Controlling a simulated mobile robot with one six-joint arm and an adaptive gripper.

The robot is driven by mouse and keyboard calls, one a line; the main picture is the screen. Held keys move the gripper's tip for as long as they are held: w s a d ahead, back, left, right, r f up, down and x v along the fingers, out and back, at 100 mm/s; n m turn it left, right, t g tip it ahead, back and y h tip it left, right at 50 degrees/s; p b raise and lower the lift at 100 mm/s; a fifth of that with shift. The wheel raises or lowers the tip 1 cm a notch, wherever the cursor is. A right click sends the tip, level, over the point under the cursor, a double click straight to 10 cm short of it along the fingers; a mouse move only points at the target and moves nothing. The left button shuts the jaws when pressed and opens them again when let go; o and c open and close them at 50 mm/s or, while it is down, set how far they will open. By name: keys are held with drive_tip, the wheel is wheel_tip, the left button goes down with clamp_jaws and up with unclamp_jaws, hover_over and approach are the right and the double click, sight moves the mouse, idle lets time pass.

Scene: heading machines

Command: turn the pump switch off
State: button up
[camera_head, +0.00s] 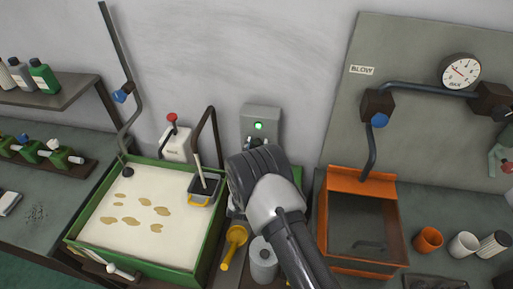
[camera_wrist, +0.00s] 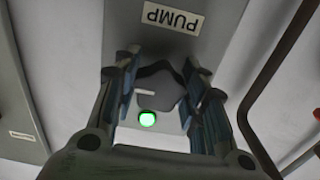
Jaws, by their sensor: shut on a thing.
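The grey pump switch box (camera_head: 262,112) is on the wall in the middle of the head view, with a lit green lamp (camera_head: 259,126). In the wrist view its PUMP label (camera_wrist: 171,18) is upside down. A dark lobed knob (camera_wrist: 166,84) sits between my fingers, with a white mark (camera_wrist: 146,92) lying nearly level in the picture. The lit green lamp (camera_wrist: 147,119) is beside the knob. My gripper (camera_wrist: 160,76) is shut on the knob, one finger at each side. In the head view my wrist hides the knob.
A green tray (camera_head: 88,215) of pale liquid stands left of my arm, an orange-framed tank (camera_head: 352,186) right. A dark bent pipe (camera_wrist: 262,95) runs close to the right finger.

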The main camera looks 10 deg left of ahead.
drive_tip(key=shift+c, duration=0.6)
drive_tip(key=shift+n, duration=0.3)
drive_tip(key=n+b, duration=0.3)
drive_tip(key=shift+n, duration=0.3)
drive_tip(key=n+b, duration=0.2)
drive_tip(key=n, duration=0.2)
drive_tip(key=shift+d+r+n, duration=0.1)
drive_tip(key=shift+r+n, duration=0.05)
drive_tip(key=shift+n, duration=0.15)
drive_tip(key=n+b, duration=0.1)
drive_tip(key=n, duration=0.3)
drive_tip(key=shift+r, duration=0.1)
drive_tip(key=n, duration=0.5)
drive_tip(key=shift+r+b, duration=0.15)
drive_tip(key=shift+b, duration=0.2)
